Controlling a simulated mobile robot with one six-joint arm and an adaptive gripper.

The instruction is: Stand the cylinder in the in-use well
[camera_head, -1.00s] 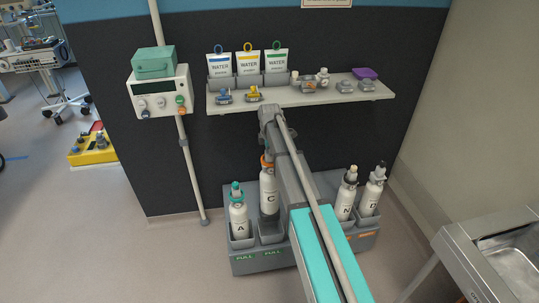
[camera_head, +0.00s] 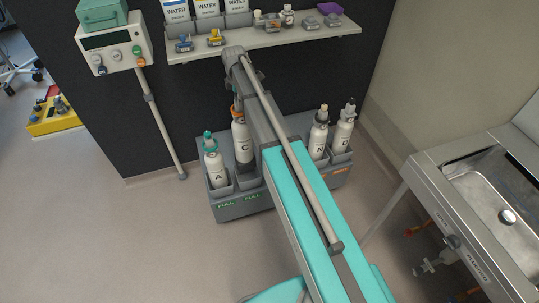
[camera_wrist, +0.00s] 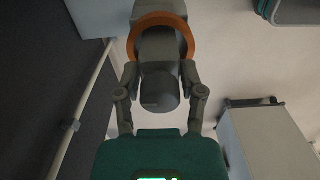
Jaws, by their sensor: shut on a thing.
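The white cylinder marked C (camera_head: 241,140), with an orange collar, stands upright in the left part of the grey rack (camera_head: 230,211). It sits higher than the white cylinder marked A (camera_head: 215,168) beside it; I cannot tell whether its base is inside its well. In the wrist view my gripper (camera_wrist: 160,82) is shut on the grey top of a cylinder with an orange ring (camera_wrist: 131,40), matching C. In the head view my arm hides the gripper and the rack's middle. Green labels read FULL at the left front. I cannot make out an in-use label.
Cylinders N (camera_head: 318,140) and D (camera_head: 344,132) stand in the rack's right end, by an orange label. A shelf (camera_head: 290,40) with water bags and small fittings hangs above. A steel sink unit (camera_head: 440,170) is at right.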

